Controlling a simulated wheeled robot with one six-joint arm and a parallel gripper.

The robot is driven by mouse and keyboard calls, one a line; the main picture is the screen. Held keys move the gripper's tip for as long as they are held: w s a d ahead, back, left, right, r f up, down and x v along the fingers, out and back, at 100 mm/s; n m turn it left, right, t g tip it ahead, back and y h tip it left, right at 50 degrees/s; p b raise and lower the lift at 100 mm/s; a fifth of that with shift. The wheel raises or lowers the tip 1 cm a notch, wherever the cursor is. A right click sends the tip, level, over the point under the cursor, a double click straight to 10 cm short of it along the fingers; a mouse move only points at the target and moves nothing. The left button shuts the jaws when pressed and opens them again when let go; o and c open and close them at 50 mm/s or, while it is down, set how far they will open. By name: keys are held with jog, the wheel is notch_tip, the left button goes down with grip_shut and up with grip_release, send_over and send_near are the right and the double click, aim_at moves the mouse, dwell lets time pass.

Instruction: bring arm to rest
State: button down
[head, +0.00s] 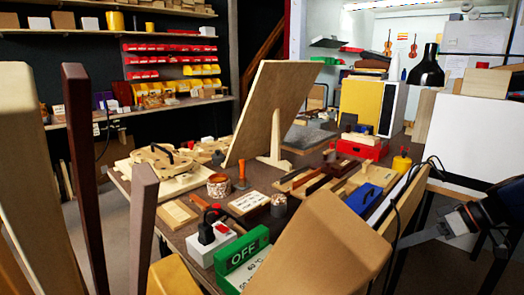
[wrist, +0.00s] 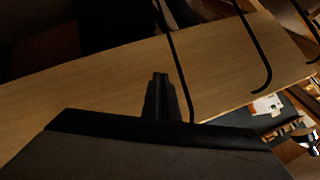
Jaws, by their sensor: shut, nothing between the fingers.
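My gripper (wrist: 160,95) shows in the wrist view as a dark narrow shape at the lower middle, its fingers together and empty. Behind it lies a pale wooden surface (wrist: 100,87). In the head view my arm comes in at the right edge, beside the right side of the bench (head: 320,160). My gripper's tip there is partly hidden by dark cables and the bench edge. I cannot tell whether the gripper touches the wood.
Dark cables (wrist: 258,60) cross the wooden surface in the wrist view. In the head view a green OFF box (head: 242,257), a white socket block (head: 212,243) and a cardboard-coloured box (head: 318,250) stand near the front. Upright wooden posts fill the left.

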jog(key=s+a+f+m+h, duration=0.2)
jog(key=s+a+m+h, duration=0.1)
jog(key=s, duration=0.3)
jog(key=s+a+f+m+h, duration=0.2)
jog(key=s+a+h, duration=0.3)
jog(key=s, duration=0.2)
jog(key=shift+s+m+t+h, duration=0.2)
jog(key=shift+m+t+h, duration=0.1)
jog(key=shift+m, duration=0.1)
dwell(0.5)
